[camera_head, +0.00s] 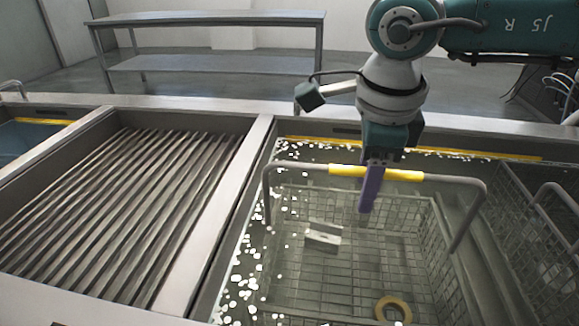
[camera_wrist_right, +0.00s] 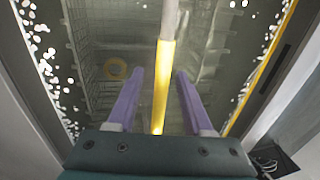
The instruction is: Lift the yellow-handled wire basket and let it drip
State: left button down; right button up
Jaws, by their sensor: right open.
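The wire basket (camera_head: 290,215) sits in the liquid of the tank, with its arched grey handle rising above the surface. The yellow grip (camera_head: 400,175) is at the top middle of the handle. My right gripper (camera_head: 368,205) points down at the grip, its purple fingers seen nearly edge-on. In the right wrist view the open fingers (camera_wrist_right: 158,95) stand on either side of the yellow grip (camera_wrist_right: 162,90), with gaps on both sides. A pale block (camera_head: 323,237) and a yellow ring (camera_head: 393,307) lie in the basket. My left gripper is not in view.
A slatted drain rack (camera_head: 120,205) lies left of the tank, past a metal divider (camera_head: 225,220). Another wire basket (camera_head: 545,235) with a grey handle stands at the right. White foam floats along the tank's edges. A metal table (camera_head: 210,45) stands behind.

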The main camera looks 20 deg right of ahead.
jog(key=shift+w+f, duration=0.1)
jog(key=shift+f, duration=0.45)
grip_shut()
jog(key=shift+r, duration=0.1)
